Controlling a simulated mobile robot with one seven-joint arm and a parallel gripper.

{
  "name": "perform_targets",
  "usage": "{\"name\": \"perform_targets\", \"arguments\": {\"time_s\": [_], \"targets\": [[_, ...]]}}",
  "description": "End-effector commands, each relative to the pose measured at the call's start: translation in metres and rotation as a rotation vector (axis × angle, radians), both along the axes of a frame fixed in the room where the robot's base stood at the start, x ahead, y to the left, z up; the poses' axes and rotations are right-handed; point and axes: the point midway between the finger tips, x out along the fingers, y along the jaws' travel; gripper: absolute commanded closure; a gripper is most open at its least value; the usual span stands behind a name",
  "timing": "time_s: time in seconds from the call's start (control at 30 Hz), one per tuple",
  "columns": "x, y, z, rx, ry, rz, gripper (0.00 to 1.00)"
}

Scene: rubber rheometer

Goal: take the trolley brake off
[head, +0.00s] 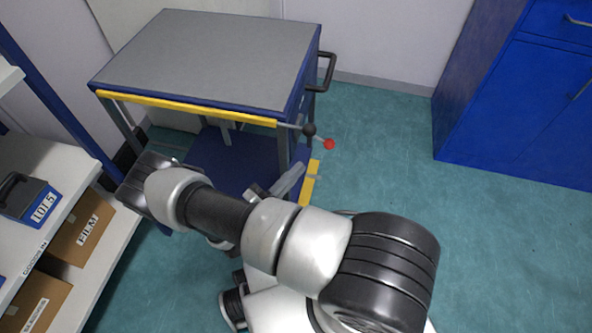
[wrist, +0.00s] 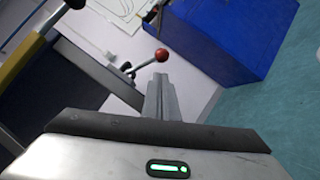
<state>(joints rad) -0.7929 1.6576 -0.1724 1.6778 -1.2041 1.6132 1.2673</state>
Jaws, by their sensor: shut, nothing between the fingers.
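The trolley (head: 205,55) stands at the upper left of the head view, with a grey top, blue frame and yellow front edge. At its front right corner, a short metal lever runs from a dark hub (head: 309,130) to a red ball knob (head: 330,144). The red knob also shows in the wrist view (wrist: 162,55), just beyond my fingertips and apparently apart from them. My gripper (head: 297,170) is shut and empty, below and left of the knob in the head view. Its closed fingers (wrist: 160,95) point up the wrist picture. My arm hides part of the trolley's lower side.
A black push handle (head: 328,72) sticks out from the trolley's right side. A shelf (head: 75,185) with boxes stands at the left. A blue cabinet (head: 510,110) stands at the right. The green floor between trolley and cabinet is clear.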

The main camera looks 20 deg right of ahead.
Motion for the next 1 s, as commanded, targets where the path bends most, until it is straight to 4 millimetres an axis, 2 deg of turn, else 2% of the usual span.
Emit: {"name": "perform_targets", "arguments": {"time_s": [0.2,0.4,0.6,1.0], "targets": [[0.017,-0.037,0.011,0.000,-0.002,-0.005,1.00],[0.027,-0.058,0.018,0.001,-0.001,-0.003,1.00],[0.030,-0.064,0.020,0.001,-0.001,-0.001,1.00],[0.030,-0.064,0.021,0.000,-0.001,-0.001,1.00]]}}
